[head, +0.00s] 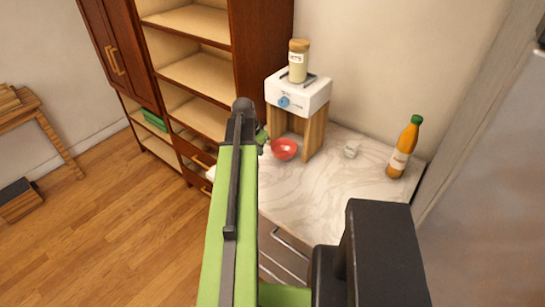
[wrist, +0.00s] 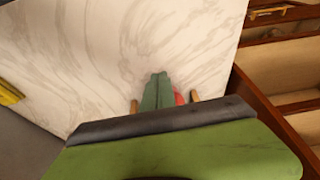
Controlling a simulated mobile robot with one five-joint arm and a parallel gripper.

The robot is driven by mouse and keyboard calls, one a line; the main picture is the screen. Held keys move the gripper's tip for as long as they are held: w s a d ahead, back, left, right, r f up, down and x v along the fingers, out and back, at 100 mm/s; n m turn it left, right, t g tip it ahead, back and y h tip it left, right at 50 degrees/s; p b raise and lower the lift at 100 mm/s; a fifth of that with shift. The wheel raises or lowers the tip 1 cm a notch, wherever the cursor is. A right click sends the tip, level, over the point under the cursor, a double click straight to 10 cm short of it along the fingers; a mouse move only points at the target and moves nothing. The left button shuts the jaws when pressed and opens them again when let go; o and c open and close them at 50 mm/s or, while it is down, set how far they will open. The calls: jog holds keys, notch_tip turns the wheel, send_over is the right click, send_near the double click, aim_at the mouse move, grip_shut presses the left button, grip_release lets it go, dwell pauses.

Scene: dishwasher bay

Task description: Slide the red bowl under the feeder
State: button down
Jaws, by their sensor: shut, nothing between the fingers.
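The red bowl (head: 284,149) sits on the marble counter at the open front of the feeder (head: 300,95), a white box with a blue knob on wooden legs. I cannot tell exactly how far under the box it lies. My gripper (head: 262,138) is shut and empty, just left of the bowl in the head view; whether it touches the bowl is unclear. In the wrist view the shut green fingers (wrist: 158,90) hide much of the bowl (wrist: 180,99), with wooden legs showing on either side.
A jar (head: 298,62) stands on top of the feeder. A wooden shelf unit (head: 195,70) is on the left. The counter's front is clear.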

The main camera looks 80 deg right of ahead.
aim_at(279, 152)
jog(key=b+x, duration=0.3)
jog(key=s+b+x, duration=0.1)
jog(key=b+x, duration=0.2)
jog(key=x, duration=0.1)
jog(key=b+x, duration=0.3)
jog(key=b, duration=0.1)
jog(key=shift+s+d+f, duration=0.15)
jog(key=shift+s+d, duration=0.05)
jog(key=shift+s, duration=0.2)
jog(key=d, duration=0.1)
jog(key=s+d, duration=0.1)
jog(key=d, duration=0.1)
jog(key=shift+s+d+r, duration=0.2)
jog(key=shift+s, duration=0.2)
jog(key=shift+s+d, duration=0.1)
jog(key=s+d, duration=0.2)
jog(key=d, duration=0.1)
jog(key=shift+d, duration=0.3)
jog(key=shift+a, duration=0.1)
